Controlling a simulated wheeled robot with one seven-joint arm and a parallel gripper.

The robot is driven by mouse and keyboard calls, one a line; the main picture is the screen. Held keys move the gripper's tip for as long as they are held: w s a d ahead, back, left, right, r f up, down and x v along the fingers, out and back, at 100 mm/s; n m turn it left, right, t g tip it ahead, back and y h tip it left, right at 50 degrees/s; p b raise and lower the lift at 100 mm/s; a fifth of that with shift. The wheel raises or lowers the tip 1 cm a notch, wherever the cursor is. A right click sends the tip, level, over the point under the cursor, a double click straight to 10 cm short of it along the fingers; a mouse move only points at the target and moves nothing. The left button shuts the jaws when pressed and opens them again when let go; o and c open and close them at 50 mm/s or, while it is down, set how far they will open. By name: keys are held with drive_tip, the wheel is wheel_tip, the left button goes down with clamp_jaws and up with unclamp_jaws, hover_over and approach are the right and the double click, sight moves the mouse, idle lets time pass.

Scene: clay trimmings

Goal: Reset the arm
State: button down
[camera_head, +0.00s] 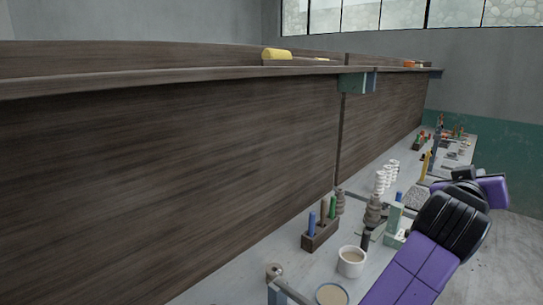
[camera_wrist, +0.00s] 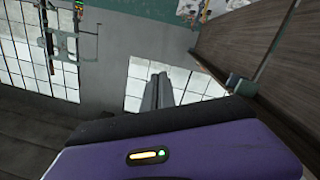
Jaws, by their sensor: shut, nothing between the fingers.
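My gripper (camera_wrist: 160,77) shows in the wrist view as two grey fingers side by side, closed together with nothing between them. It points away from the camera past my purple and black wrist housing, in front of a pale window or wall area. No object is touching the fingers in that view. In the head view my purple and black arm reaches up from the bottom right over the workbench and bends toward the right edge; the fingers cannot be made out there.
A long workbench (camera_head: 250,290) runs along a dark wooden panel (camera_head: 180,160). On it stand a white cup (camera_head: 351,261), a wooden tool block (camera_head: 320,236) and a stack of white pieces (camera_head: 381,182), close beside my arm. A yellow object (camera_head: 276,54) lies on the upper shelf. Open floor (camera_head: 505,255) shows at right.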

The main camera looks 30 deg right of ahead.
drive_tip(key=w+a+r+n+t+h, duration=0.1)
drive_tip(key=w+a+r+n+t, duration=0.2)
drive_tip(key=a+t, duration=0.3)
drive_tip(key=w+a+r+n+t+h, duration=0.1)
drive_tip(key=w+a+r+n+t, duration=0.15)
drive_tip(key=a+t, duration=0.25)
drive_tip(key=s+a+f+n+t+y+b, duration=0.25)
drive_tip(key=a+f+n+t+y, duration=0.55)
drive_tip(key=a+f+y, duration=0.95)
drive_tip(key=s+a+f+m+g, duration=0.1)
drive_tip(key=s+a+f+g, duration=0.2)
drive_tip(key=s+f, duration=0.4)
drive_tip(key=s+a+f+m+g+y+b, duration=0.1)
drive_tip(key=s+a+f+g, duration=0.2)
drive_tip(key=s+f, duration=0.4)
drive_tip(key=s+a+f+m+g, duration=0.1)
drive_tip(key=s+a+f+g, duration=0.1)
drive_tip(key=s+a+f, duration=0.3)
drive_tip(key=s+f, duration=0.3)
drive_tip(key=s, duration=0.3)
drive_tip(key=shift+a+m+g+b, duration=0.25)
drive_tip(key=shift+m+g+b, duration=0.05)
drive_tip(key=shift+m+g, duration=0.1)
